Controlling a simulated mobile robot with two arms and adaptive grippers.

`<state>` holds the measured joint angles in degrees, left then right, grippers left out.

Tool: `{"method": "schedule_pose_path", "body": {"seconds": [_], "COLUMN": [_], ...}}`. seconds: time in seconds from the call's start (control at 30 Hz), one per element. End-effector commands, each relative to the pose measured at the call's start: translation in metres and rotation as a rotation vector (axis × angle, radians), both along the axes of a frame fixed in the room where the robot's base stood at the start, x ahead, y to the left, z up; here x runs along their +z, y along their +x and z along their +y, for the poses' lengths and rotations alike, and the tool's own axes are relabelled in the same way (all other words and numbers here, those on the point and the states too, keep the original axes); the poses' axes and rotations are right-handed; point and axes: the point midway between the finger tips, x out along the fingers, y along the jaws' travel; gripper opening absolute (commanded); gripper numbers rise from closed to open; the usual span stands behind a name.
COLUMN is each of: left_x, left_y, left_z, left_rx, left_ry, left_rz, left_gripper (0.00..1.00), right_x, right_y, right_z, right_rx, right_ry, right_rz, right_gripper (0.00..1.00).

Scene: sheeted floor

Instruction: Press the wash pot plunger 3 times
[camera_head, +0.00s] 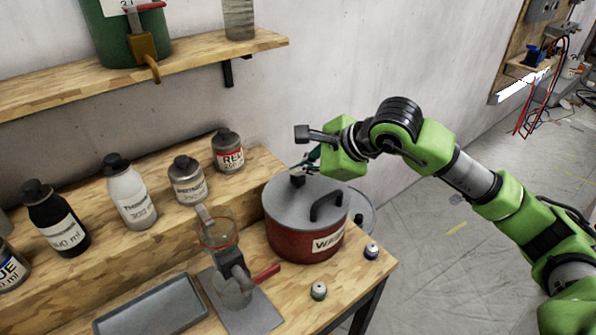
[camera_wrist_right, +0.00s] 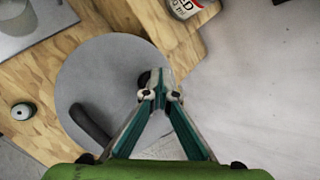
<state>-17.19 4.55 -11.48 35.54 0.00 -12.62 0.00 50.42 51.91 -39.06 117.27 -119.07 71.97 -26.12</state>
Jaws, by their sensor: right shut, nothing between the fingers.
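The wash pot (camera_head: 300,235) is a red pot with a grey lid and a "WA..." label, standing at the right end of the workbench. A dark curved handle (camera_head: 327,205) and a small dark plunger knob (camera_head: 297,180) stand on its lid. My right gripper (camera_head: 298,168) is shut and empty, with its fingertips right at the plunger knob. In the right wrist view the fingertips (camera_wrist_right: 159,88) overlap the dark knob (camera_wrist_right: 146,77) near the lid's edge; I cannot tell whether they touch it. The lid (camera_wrist_right: 100,70) and handle (camera_wrist_right: 90,125) also show there. My left gripper is not in view.
Several bottles (camera_head: 130,195) stand on the raised back step. A glass-topped device with a red lever (camera_head: 262,276), a grey tray (camera_head: 150,305) and two small capped jars (camera_head: 319,291) are on the bench. A wall shelf (camera_head: 190,65) is above.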

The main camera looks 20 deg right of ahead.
Motion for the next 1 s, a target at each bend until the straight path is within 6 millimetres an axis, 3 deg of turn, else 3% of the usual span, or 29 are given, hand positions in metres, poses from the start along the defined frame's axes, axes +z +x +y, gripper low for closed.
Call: {"method": "schedule_pose_path", "body": {"seconds": [0.57,1.0], "left_x": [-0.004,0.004], "left_y": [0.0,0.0], "left_z": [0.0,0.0], "left_rx": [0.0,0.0], "left_ry": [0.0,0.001], "left_rz": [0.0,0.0], "left_gripper": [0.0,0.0], "right_x": [-0.006,0.016], "right_y": [-0.001,0.0], "right_z": [0.0,0.0], "right_rx": [0.0,0.0], "right_ry": [-0.003,-0.002], "right_rz": [0.007,0.005], "right_gripper": [0.0,0.0]}}
